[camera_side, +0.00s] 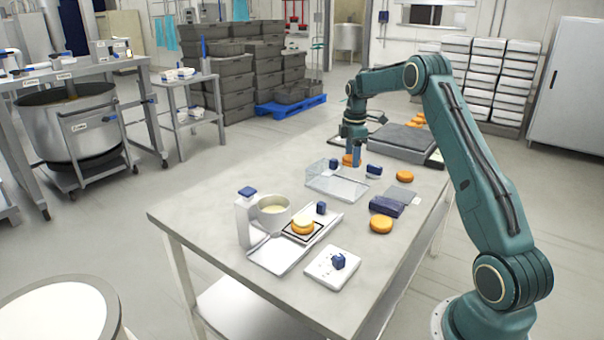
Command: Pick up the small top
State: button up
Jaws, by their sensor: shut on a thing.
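My gripper (355,158) points straight down over the far part of the steel table (205,222). It is shut on a small orange round (348,161), beside the clear box; the fingers partly hide the round. I cannot tell whether it touches what is below it. A larger orange round (381,224) lies on the table near the right edge, and a smaller one (405,176) lies farther back. Another orange round (303,227) sits on a black-framed square on the metal tray (270,258).
A clear box (335,187) stands below my gripper. Dark blue blocks (387,206) lie nearby. A cup (273,212) and white bottle (244,218) stand by the tray. A grey flat device (402,142) is behind.

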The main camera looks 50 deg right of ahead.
aim_at(350, 157)
notch_tip(350, 157, up, 18)
jog(key=shift+r, duration=0.15)
dwell(0.3)
dwell(0.7)
jog(key=w+a+f+n, duration=0.35)
jog(key=a+f, duration=0.55)
jog(key=a, duration=0.5)
jog(key=s+a+f+n, duration=0.2)
jog(key=a+f, duration=0.5)
jog(key=a, duration=0.5)
jog(key=shift+s+a+f, duration=0.15)
jog(key=shift+s, duration=0.65)
jog(key=shift+f+n, duration=0.2)
jog(key=shift+n, duration=0.05)
jog(key=shift+f, duration=2.8)
